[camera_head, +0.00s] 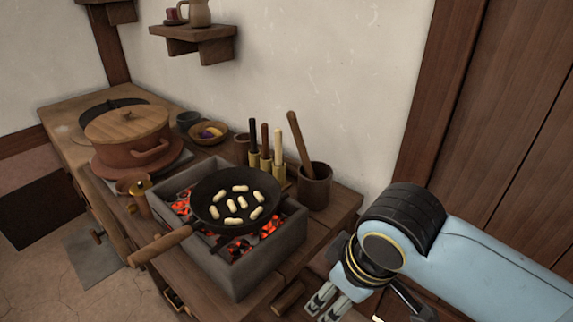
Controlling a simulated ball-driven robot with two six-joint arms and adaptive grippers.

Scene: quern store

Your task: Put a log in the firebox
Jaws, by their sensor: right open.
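The firebox (232,282) is a grey stone box on the wooden counter, with glowing orange embers inside. A dark frying pan (232,218) with several pale oblong pieces rests over it and hides much of its inside. A short brown cylinder that looks like a log (288,297) lies at the counter's front right, near the firebox's corner. My right gripper (324,306) comes in from the right, fingers pointing down, open and empty, just right of the log and apart from it. My left gripper is out of view.
The pan's wooden handle (160,245) sticks out over the front left. A lidded clay pot (129,133) stands at the back left. A wooden cup (314,186) with a pestle and several upright handled tools stand behind the firebox. A wall shelf (195,39) hangs above.

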